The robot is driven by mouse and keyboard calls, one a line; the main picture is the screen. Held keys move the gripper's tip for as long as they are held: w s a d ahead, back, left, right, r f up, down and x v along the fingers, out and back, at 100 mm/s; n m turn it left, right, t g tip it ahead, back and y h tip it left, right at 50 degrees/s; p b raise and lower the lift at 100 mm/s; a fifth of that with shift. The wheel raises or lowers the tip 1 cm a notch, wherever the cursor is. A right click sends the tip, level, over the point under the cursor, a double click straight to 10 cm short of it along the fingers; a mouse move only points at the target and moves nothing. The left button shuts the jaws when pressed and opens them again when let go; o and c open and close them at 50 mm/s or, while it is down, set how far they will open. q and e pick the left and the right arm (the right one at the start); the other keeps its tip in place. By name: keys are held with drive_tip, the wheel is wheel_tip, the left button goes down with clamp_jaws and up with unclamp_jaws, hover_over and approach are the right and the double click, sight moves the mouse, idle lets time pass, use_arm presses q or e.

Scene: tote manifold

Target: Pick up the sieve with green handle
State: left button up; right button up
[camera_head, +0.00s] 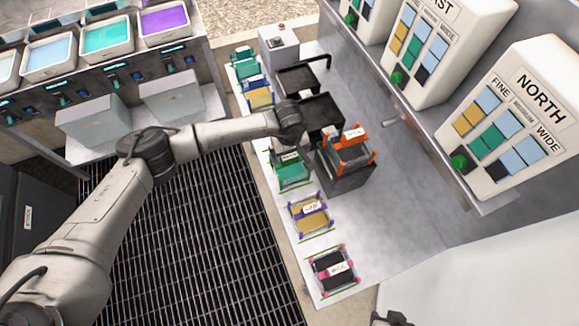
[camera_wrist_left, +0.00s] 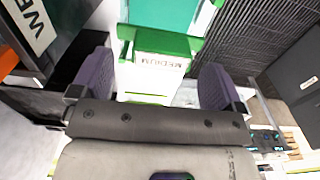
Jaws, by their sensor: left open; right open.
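The sieve with green handle (camera_head: 292,172) sits on the pale strip at the left of the bench, partly hidden by my left wrist in the head view. In the left wrist view its green handle (camera_wrist_left: 160,66) carries a white label reading MEDIUM and lies between and just beyond the fingertips. My left gripper (camera_wrist_left: 155,85) is open, one purple-grey finger on each side of the handle, with no grip on it. In the head view the left gripper (camera_head: 294,143) is above the sieve's far end. My right gripper (camera_head: 390,319) shows only partly at the bottom edge.
A dark box with an orange-handled sieve (camera_head: 347,150) stands close on the right. Purple-handled (camera_head: 311,214) and pink-handled (camera_head: 333,270) sieves lie nearer; black trays (camera_head: 318,110) stand beyond. The bench's right half (camera_head: 420,210) is clear. A NORTH panel (camera_head: 515,120) borders it.

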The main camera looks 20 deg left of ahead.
sight(289, 156)
use_arm(q)
drive_tip(key=f, duration=0.3)
drive_tip(key=shift+s+f, duration=0.2)
drive_tip(key=shift+f, duration=0.1)
drive_tip(key=c, duration=1.3)
